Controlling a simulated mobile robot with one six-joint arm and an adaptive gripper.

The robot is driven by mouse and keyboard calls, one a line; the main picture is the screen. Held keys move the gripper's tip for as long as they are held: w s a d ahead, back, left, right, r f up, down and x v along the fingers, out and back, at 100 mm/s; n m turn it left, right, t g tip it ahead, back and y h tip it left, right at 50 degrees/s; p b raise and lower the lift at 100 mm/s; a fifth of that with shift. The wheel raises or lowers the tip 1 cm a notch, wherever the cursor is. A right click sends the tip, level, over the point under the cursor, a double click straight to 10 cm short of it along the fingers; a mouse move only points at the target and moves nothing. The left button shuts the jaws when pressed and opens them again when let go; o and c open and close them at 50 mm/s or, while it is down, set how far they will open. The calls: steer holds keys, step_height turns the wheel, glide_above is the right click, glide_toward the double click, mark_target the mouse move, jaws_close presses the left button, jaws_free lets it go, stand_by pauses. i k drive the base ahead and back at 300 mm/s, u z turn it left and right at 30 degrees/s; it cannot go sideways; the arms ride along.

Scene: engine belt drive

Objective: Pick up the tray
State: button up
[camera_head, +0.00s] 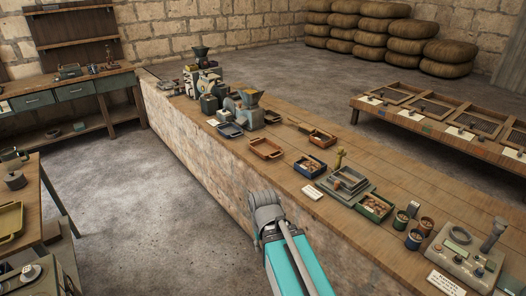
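Several trays are in view, and I cannot tell which one the task means. An empty orange-brown tray (266,148) lies on the long counter. A dark blue-grey tray (230,130) lies farther back, to its left. A yellow tray (10,222) is on the bench at the left edge, partly cut off by the frame. My teal and grey arm rises from the bottom centre in front of the counter. Its rounded grey joint shows at the top, apart from all the trays. My gripper's fingers cannot be seen.
The long counter (400,180) also holds small boxes of parts (310,166), a stacked frame (348,182), grinder-like machines (250,108), cups (414,238) and a grey panel (465,258). Grey floor is open between the counter and left benches. Sacks (448,58) are piled behind.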

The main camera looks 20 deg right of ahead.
mark_target(265, 148)
steer(key=u, duration=0.9)
steer(key=i, duration=1.9)
steer(key=z, duration=0.05)
